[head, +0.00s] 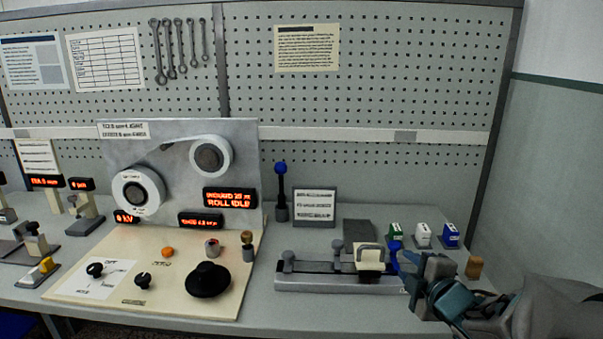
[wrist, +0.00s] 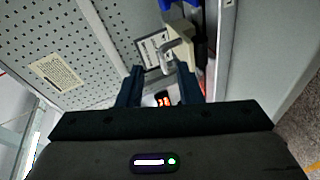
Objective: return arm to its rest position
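My gripper (head: 412,268) is at the right end of the bench in the head view, low over the front edge, with my arm reaching in from the lower right. In the wrist view its two dark fingers (wrist: 158,80) stand apart with nothing held between them. A cream block with a grey handle (head: 369,257) sits on a grey slide rail (head: 325,284) just left of my gripper. The handle also shows beyond the fingers in the wrist view (wrist: 170,48). A blue knob (head: 394,247) is beside the gripper; whether they touch, I cannot tell.
A winding panel (head: 180,135) with two rolls stands left of centre, above a cream control board (head: 150,270). A blue-topped lever (head: 281,190) stands behind the rail. Small green, white and blue boxes (head: 423,234) and a tan cylinder (head: 474,267) are near my gripper. Pegboard closes the back.

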